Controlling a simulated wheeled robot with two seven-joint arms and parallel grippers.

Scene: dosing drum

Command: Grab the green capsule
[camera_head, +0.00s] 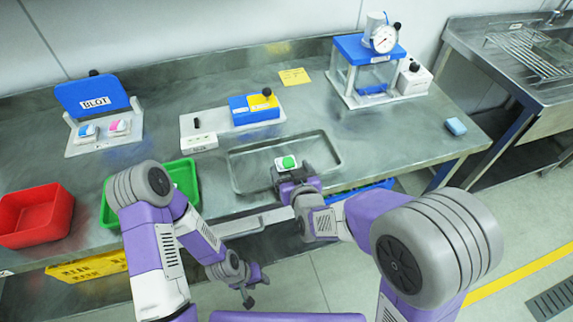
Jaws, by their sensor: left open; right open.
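The green capsule (289,162) shows as a round green top on a small white piece, over the front part of the metal tray (236,160). My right gripper (288,171) is open, just in front of the capsule, with its dark fingers close to it. I cannot tell whether the fingers touch it. My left gripper (256,290) is open and empty, hanging low in front of the workbench.
A green bin (186,178) and a red bin (40,215) stand at the left. A blue and yellow device (254,107) sits behind the tray. A blue-topped press with a gauge (368,50) stands at the back right.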

